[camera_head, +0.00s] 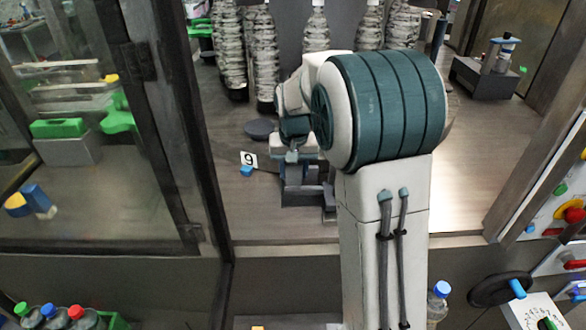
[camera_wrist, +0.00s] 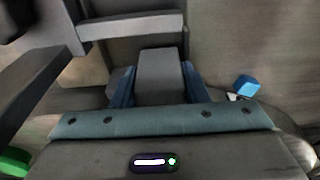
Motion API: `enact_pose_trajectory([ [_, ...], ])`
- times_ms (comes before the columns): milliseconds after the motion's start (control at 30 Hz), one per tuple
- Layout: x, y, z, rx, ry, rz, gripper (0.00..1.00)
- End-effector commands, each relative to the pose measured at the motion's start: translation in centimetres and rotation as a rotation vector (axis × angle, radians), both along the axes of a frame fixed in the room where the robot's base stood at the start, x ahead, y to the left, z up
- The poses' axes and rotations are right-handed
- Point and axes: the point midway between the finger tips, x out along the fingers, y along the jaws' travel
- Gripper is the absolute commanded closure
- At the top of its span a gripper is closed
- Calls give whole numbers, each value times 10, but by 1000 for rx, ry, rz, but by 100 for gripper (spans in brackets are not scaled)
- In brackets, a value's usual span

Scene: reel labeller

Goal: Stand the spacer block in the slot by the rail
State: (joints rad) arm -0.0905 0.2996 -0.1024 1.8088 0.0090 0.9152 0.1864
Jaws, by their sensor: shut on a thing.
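In the wrist view my gripper (camera_wrist: 158,85) has its two blue fingers shut on a plain grey block, the spacer block (camera_wrist: 160,72), which sits between them. Just beyond the block a pale grey bar (camera_wrist: 135,24), which looks like the rail, crosses the view. The slot is not clearly visible; the block and fingers cover the area near the bar. Whether the block touches anything below cannot be told. In the head view my gripper (camera_head: 297,172) is low over a dark grey fixture (camera_head: 303,194) on the bench, and my arm hides part of it.
A small blue piece (camera_head: 246,171) lies by a card marked 9 (camera_head: 249,159), left of the fixture; the blue piece also shows in the wrist view (camera_wrist: 246,85). A dark round disc (camera_head: 261,129) lies behind. Wrapped bottles (camera_head: 264,60) stand at the back. A door frame (camera_head: 170,120) is at left.

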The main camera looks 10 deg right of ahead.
Motion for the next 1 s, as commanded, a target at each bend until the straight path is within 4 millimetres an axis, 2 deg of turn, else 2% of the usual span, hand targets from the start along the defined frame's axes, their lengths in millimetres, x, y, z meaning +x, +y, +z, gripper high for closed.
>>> enact_pose_trajectory([
  [67,0,0,0,0,0,0,82],
  [100,0,0,0,0,0,0,54],
  [167,0,0,0,0,0,0,37],
  [200,0,0,0,0,0,0,34],
  [467,0,0,1,0,0,0,34],
  [567,0,0,7,0,-3,0,34],
  [667,-1,1,21,0,-4,0,34],
  [1000,-11,2,97,0,-5,0,34],
])
